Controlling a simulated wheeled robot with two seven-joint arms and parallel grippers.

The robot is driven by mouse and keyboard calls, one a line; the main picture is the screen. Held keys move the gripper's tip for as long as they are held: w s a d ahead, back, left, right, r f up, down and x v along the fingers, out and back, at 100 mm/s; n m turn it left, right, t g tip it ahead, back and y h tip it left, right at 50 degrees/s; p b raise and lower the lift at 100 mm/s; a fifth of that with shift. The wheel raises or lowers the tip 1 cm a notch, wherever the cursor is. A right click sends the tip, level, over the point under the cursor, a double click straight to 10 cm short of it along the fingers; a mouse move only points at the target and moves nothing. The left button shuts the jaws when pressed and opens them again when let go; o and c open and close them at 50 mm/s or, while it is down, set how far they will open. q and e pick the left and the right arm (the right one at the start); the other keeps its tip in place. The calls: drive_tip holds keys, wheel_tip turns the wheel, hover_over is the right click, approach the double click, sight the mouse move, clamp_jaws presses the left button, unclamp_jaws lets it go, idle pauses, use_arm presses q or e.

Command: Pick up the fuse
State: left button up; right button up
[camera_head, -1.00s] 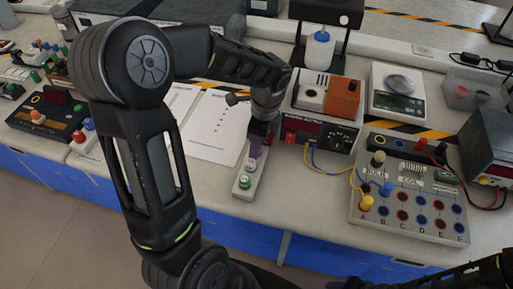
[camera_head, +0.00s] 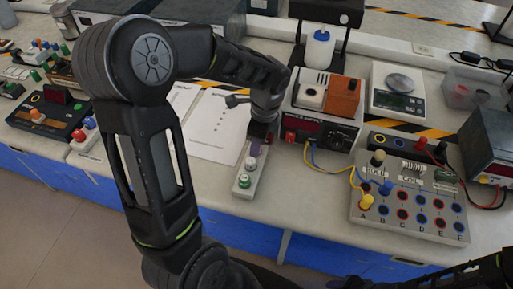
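My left gripper (camera_head: 261,133) points down over the back end of a narrow grey block (camera_head: 241,190) on the bench. A small purple piece (camera_head: 255,150) shows right below the gripper, at that end of the block. I cannot tell whether this piece is the fuse, or whether the fingers touch it. The fingertips are small and dark, so their opening is unclear. The block also bears a pale knob (camera_head: 250,163) and a green-and-white terminal (camera_head: 244,181) nearer the front. My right gripper is out of view; only part of my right arm shows at the lower right.
A power supply (camera_head: 318,132) stands right of the gripper, with blue and yellow wires to a circuit board (camera_head: 408,226). White paper sheets (camera_head: 212,135) lie to the left. A scale (camera_head: 397,91) stands behind the board. Bare bench lies around the block's front.

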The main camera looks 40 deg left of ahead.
use_arm(q)
clamp_jaws()
idle(0.3)
wheel_tip(320, 180, up, 10)
idle(0.5)
drive_tip(key=shift+r, duration=0.1)
idle(0.4)
